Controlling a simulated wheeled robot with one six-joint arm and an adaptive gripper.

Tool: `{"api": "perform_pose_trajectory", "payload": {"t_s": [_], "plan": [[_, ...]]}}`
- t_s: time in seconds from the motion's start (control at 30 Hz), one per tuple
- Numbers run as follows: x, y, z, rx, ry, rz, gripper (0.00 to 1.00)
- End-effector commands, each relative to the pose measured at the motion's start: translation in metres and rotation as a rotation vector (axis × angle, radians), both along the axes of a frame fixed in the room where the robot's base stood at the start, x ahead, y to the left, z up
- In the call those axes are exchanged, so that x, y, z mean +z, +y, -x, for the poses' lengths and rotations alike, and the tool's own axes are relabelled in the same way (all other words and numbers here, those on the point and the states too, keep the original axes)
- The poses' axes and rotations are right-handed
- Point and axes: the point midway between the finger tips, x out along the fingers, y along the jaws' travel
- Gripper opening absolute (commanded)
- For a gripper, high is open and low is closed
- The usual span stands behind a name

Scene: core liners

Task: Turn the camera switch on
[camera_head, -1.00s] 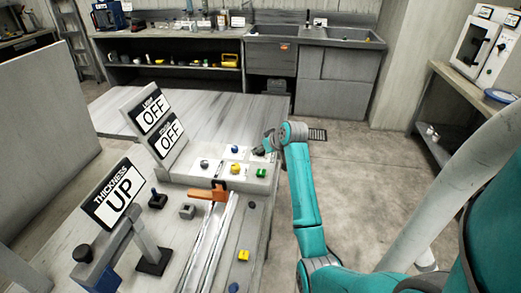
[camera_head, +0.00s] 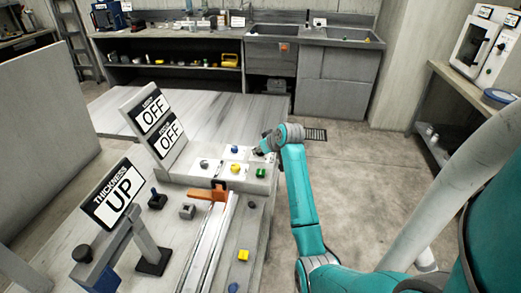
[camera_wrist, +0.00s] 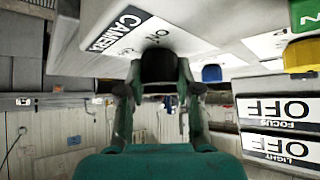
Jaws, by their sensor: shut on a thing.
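The camera switch (camera_wrist: 158,64) is a dark knob beside a white label reading CAMERA (camera_wrist: 125,30) in the wrist view, which is turned upside down. My gripper (camera_wrist: 160,88) has its two fingers on either side of this knob and is shut on it. In the head view my gripper (camera_head: 262,150) is at the far right corner of the raised control panel (camera_head: 218,180). There it hides most of the switch, so I cannot tell which way it is set.
Near it on the panel are a blue knob (camera_head: 234,149), a yellow knob (camera_head: 236,168), a green-yellow control (camera_head: 261,172) and a dark knob (camera_head: 204,164). Signs read LIGHT OFF (camera_head: 154,112), FOCUS OFF (camera_head: 168,138) and THICKNESS UP (camera_head: 113,196). Open floor (camera_head: 350,190) lies to the right.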

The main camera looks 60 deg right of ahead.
Motion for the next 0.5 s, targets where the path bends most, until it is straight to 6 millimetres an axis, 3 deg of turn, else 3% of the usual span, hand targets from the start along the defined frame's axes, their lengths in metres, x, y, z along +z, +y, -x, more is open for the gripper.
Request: {"api": "perform_pose_trajectory", "payload": {"t_s": [0.27,0.5], "plan": [[-0.0006,0.0016,-0.0006,-0.111,0.001,0.000,0.00],[-0.0003,0.0016,-0.0010,-0.312,0.002,0.002,0.00]]}}
